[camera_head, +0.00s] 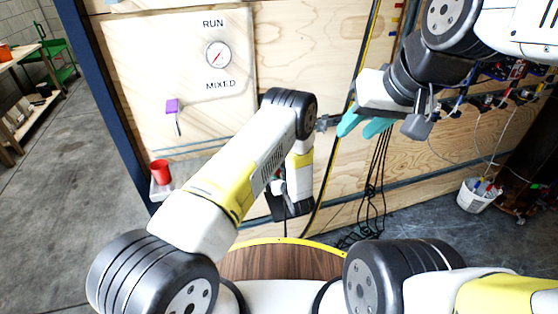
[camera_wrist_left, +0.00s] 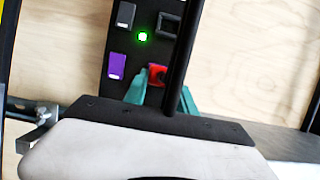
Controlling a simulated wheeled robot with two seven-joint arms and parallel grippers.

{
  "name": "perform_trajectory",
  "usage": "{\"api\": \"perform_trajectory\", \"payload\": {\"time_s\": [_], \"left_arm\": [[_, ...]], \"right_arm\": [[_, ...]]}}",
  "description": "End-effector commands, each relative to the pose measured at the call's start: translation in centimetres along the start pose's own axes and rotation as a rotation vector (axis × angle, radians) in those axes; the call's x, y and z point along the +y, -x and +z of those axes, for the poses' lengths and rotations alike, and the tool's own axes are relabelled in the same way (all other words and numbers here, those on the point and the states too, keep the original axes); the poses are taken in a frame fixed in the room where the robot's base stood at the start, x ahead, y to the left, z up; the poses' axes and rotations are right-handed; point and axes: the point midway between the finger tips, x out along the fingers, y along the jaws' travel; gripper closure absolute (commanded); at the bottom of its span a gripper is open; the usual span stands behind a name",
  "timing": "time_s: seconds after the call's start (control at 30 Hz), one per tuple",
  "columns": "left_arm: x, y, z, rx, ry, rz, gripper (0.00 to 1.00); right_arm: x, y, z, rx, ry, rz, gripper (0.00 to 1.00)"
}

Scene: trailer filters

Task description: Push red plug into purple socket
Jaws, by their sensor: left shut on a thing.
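In the left wrist view my left gripper (camera_wrist_left: 161,88) has its teal fingers shut on the red plug (camera_wrist_left: 157,74), in front of a dark panel (camera_wrist_left: 130,12). The purple socket (camera_wrist_left: 117,66) is on this panel, to the left of the red plug. A gap separates the two in the picture; I cannot tell the plug's depth from the panel. In the head view my left forearm mostly hides that gripper and the panel. My right gripper (camera_head: 362,127) is at the upper right with its teal fingers apart and nothing visible between them.
A green light (camera_wrist_left: 142,37) and dark sockets are higher on the panel. Black cables (camera_head: 376,180) hang down the wooden wall (camera_head: 330,45).

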Motion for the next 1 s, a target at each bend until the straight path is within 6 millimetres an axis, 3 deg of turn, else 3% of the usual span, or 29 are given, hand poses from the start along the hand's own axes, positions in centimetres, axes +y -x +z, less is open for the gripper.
{"api": "perform_trajectory", "payload": {"time_s": [0.33,0.37,0.5,0.83,1.0], "left_arm": [[-0.1,-0.8,-0.3,0.001,0.000,-0.001,1.00],[0.0,-0.9,-0.3,0.001,0.000,0.000,0.66],[0.0,-0.8,-0.3,0.000,0.000,0.000,0.42],[0.0,-0.5,-0.3,0.000,-0.001,0.000,0.42],[0.1,1.7,-0.3,-0.001,-0.001,0.002,0.42]], "right_arm": [[0.0,0.0,0.0,0.000,0.000,0.000,0.64],[0.0,0.0,0.0,0.000,0.000,0.000,0.64],[0.0,0.0,0.0,0.000,0.000,0.000,0.64],[0.0,0.0,0.0,0.000,0.000,0.000,0.64],[0.0,0.0,0.0,0.000,0.000,0.000,0.64]]}}
